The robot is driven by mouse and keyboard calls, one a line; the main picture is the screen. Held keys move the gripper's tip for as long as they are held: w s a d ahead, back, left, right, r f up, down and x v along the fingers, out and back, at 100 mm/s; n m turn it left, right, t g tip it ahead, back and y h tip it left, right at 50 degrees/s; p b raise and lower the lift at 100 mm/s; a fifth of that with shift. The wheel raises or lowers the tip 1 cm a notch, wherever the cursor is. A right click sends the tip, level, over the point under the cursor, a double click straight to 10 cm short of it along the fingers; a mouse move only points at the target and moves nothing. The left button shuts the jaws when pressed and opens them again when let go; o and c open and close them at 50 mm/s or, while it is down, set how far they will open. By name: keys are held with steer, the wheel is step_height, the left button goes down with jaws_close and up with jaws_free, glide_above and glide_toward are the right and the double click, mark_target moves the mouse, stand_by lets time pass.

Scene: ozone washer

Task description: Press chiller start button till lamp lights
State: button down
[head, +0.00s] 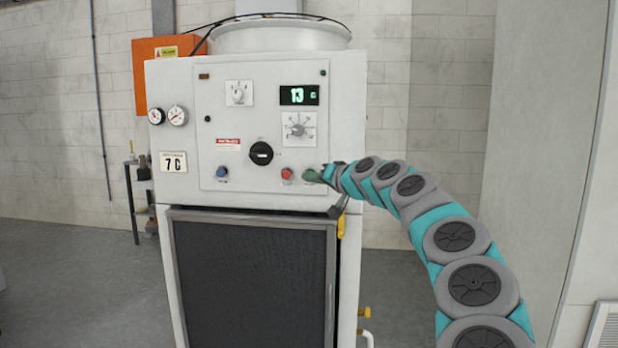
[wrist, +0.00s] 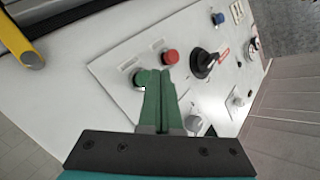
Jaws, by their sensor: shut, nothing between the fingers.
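The chiller (head: 255,130) is a white cabinet with a control panel on its front. A green button (wrist: 142,77), likely the start button, sits next to a red button (wrist: 170,57) in the wrist view. The red button (head: 287,174) also shows in the head view, at the panel's lower right. My gripper (wrist: 160,72) is shut and empty, its green fingertips over or close beside the green button; I cannot tell if they touch it. I cannot make out a lit lamp; the digital display (head: 299,95) glows green.
A black rotary switch (head: 261,153) and a blue button (head: 222,172) are on the same panel. Dials (head: 299,128) sit higher up. A dark grille (head: 250,280) lies below. A yellow handle (head: 341,222) sticks out at the cabinet's right edge, below my arm.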

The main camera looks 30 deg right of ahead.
steer(key=shift+w, duration=0.1)
stand_by(0.4)
steer(key=shift+w+d, duration=0.2)
steer(key=shift+w, duration=0.05)
steer(key=shift+w+d, duration=0.25)
steer(key=shift+w, duration=0.1)
stand_by(0.8)
steer(key=shift+s, duration=0.15)
steer(key=shift+s+a+b, duration=0.5)
steer(key=shift+s+b, duration=0.05)
stand_by(0.3)
